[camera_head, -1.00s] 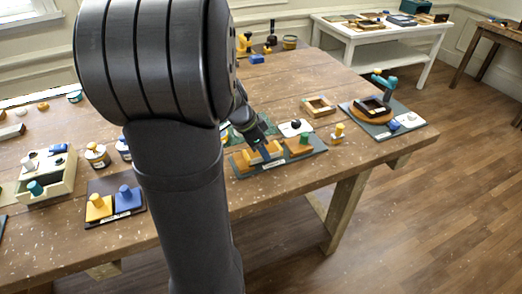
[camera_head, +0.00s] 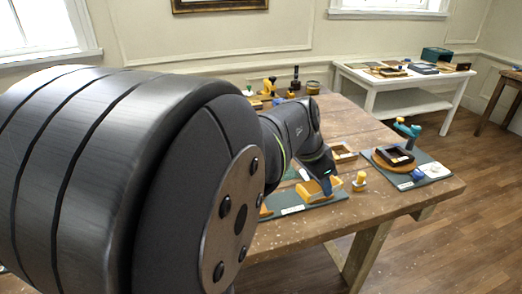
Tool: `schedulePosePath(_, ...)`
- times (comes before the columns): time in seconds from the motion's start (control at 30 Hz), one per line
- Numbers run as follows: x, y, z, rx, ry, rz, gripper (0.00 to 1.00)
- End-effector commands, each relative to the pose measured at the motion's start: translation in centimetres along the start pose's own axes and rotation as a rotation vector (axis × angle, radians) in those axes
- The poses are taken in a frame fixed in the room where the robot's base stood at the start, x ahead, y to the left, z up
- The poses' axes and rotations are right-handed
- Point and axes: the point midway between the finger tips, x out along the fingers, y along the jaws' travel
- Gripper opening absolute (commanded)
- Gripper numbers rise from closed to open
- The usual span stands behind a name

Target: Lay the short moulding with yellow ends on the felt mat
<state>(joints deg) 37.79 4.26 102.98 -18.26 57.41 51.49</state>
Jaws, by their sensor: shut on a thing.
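My gripper (camera_head: 327,185), with blue at its tips, is low over the right part of a dark slate board (camera_head: 329,199) on the workbench. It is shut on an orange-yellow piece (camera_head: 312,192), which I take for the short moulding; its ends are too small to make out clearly. I cannot tell whether the piece touches the board. Another orange piece (camera_head: 265,210) shows at the board's left, partly hidden by my arm. A green patch (camera_head: 291,174), probably the felt mat, shows behind the board, mostly hidden by my arm.
A yellow peg-like piece (camera_head: 360,181) stands just right of the board. A wooden frame (camera_head: 343,152) lies behind. My arm hides the bench's left side.

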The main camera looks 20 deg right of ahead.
Motion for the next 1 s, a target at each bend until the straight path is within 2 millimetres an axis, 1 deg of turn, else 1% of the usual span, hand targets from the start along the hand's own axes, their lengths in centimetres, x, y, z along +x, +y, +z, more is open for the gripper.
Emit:
schedulePosePath(0.2, 0.9, -2.8, -1.4, -0.258, 0.000, -0.108, 0.22)
schedulePosePath(0.4, 1.7, -5.1, -2.8, -0.485, -0.001, -0.203, 0.22)
schedulePosePath(1.0, 3.8, -11.6, -7.3, -1.146, -0.002, -0.478, 0.22)
